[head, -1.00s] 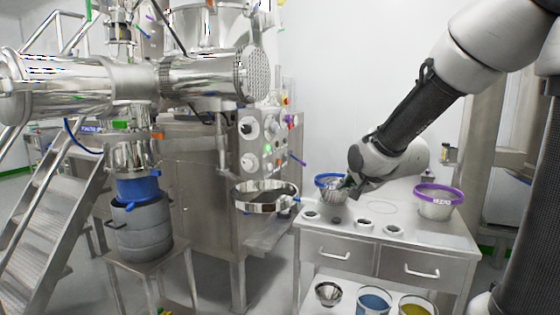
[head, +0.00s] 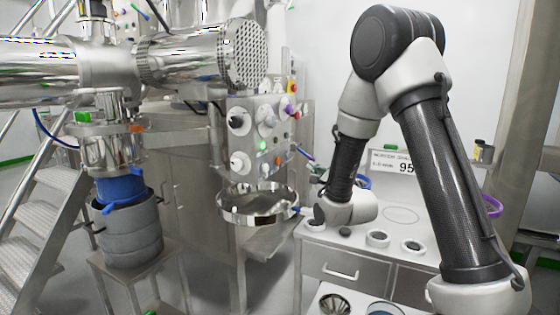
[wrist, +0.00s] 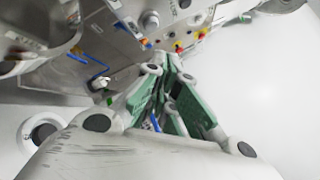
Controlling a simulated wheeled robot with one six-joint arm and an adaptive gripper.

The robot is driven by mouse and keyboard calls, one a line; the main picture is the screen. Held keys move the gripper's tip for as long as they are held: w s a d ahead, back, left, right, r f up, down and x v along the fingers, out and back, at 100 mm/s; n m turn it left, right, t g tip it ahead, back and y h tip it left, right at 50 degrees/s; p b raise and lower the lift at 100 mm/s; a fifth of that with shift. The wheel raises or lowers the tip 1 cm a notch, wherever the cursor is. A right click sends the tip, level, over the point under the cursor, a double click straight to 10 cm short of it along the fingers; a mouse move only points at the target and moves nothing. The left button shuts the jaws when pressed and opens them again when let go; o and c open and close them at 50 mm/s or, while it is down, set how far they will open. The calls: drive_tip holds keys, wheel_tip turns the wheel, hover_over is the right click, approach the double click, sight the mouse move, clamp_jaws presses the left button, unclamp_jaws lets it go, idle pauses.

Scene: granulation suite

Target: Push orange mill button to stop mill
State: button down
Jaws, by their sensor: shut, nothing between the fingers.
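The mill's control panel (head: 262,135) is on the steel machine left of my arm, with white knobs, a lit green button (head: 263,146) and small coloured buttons on its right side. A small orange-looking button (head: 278,160) sits low on the panel; I cannot tell for sure that it is the mill button. My gripper (wrist: 172,68) shows in the wrist view with its green-padded fingers shut and empty, pointing toward the panel side. Red and yellow buttons (wrist: 180,46) show beyond the fingertips. The gripper is apart from the panel, to its right.
A round steel sieve pan (head: 257,218) juts out below the panel. A steel bench with drawers (head: 345,268) stands under my arm, with round holders on top. A grey drum (head: 130,235) and stairs stand at left. Free floor lies between the drum stand and bench.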

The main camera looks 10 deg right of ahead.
drive_tip(key=w+a, duration=0.5)
drive_tip(key=a, duration=0.2)
idle(0.6)
drive_tip(key=shift+w+a, duration=0.1)
drive_tip(key=shift+a, duration=0.1)
idle(1.2)
drive_tip(key=shift+w+a, duration=0.45)
drive_tip(key=shift+a, duration=0.15)
idle(0.8)
idle(0.3)
drive_tip(key=shift+s+d, duration=0.5)
drive_tip(key=shift+d, duration=0.2)
drive_tip(key=shift+s+d, duration=0.75)
drive_tip(key=shift+d, duration=0.3)
drive_tip(key=shift+s+d, duration=0.75)
drive_tip(key=shift+d, duration=0.25)
